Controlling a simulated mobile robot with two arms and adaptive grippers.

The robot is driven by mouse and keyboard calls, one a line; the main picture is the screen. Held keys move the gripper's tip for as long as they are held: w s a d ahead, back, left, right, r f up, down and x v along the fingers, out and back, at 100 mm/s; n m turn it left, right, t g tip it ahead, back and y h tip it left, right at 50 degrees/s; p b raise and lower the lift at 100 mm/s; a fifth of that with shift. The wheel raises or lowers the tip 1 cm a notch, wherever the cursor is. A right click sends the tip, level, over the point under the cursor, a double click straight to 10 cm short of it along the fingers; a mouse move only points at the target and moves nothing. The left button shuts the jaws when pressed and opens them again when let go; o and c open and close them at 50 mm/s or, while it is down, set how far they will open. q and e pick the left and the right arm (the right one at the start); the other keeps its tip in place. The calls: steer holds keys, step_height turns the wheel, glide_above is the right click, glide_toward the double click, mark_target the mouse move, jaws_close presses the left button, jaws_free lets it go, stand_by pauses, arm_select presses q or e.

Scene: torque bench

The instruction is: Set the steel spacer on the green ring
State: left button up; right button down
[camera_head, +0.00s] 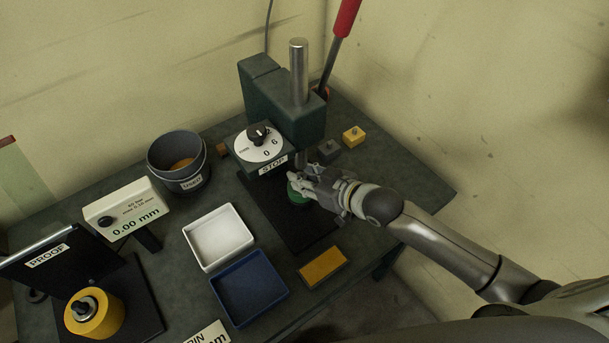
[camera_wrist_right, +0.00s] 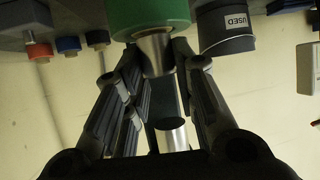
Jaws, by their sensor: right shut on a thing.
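The green ring (camera_head: 297,193) sits on the dark base of the press, partly hidden by my right gripper (camera_head: 304,183). In the right wrist view, which is upside down, the green ring (camera_wrist_right: 148,14) is large at the top edge. My right gripper (camera_wrist_right: 160,62) is shut on the steel spacer (camera_wrist_right: 157,54), a short shiny cylinder between its fingertips. The spacer's end meets the green ring in that picture; I cannot tell whether they touch. The spacer is hidden in the head view. My left gripper is not in view.
The press head (camera_head: 285,112) with its dial (camera_head: 259,144) and steel ram rises close behind my right gripper. A white tray (camera_head: 214,222), a blue tray (camera_head: 245,312), a yellow block (camera_head: 323,266) and a dark USED bucket (camera_head: 177,151) stand nearby. The table's right side is mostly clear.

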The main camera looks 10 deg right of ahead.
steer(key=shift+f, duration=0.15)
steer(key=c, duration=1.2)
jaws_free()
steer(key=shift+r, duration=0.25)
steer(key=shift+s+d, duration=0.2)
steer(key=shift+s, duration=0.1)
steer(key=shift+b+v, duration=0.7)
steer(key=shift+v, duration=4.9)
steer(key=shift+a, duration=0.1)
